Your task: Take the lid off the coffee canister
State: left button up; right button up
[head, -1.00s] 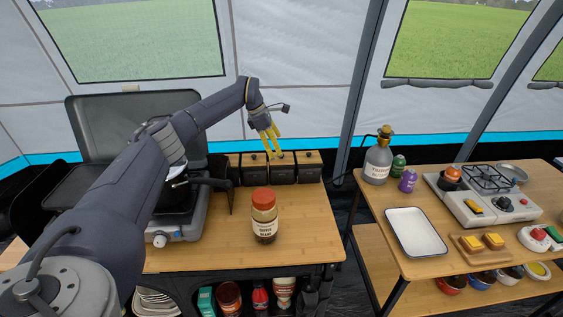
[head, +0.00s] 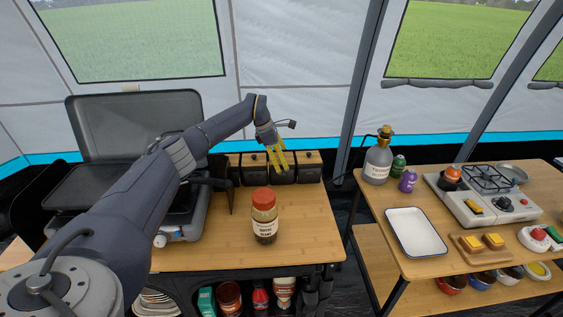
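A row of dark canisters with wooden lids and small knobs stands at the back of the left table in the head view. A left one (head: 254,172) and the right one (head: 308,170) show clearly. A middle canister (head: 283,176) is partly hidden behind my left gripper (head: 279,168). I cannot read which holds coffee. My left gripper's yellow fingers point down at the middle canister's lid, with gaps between them; contact cannot be told. A glass jar (head: 264,218) with a red lid and dark contents stands upright nearer the front. My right gripper is out of view.
A camp stove (head: 187,222) with its cover raised stands left, under my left arm. The wooden table top (head: 310,235) is clear right of the jar. A second table at right holds a kettle-like bottle (head: 377,168), a white tray (head: 415,232) and a burner (head: 490,205).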

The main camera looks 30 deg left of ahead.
pick_arm(q)
jog(key=c, duration=1.2)
jog(key=shift+r, duration=0.15)
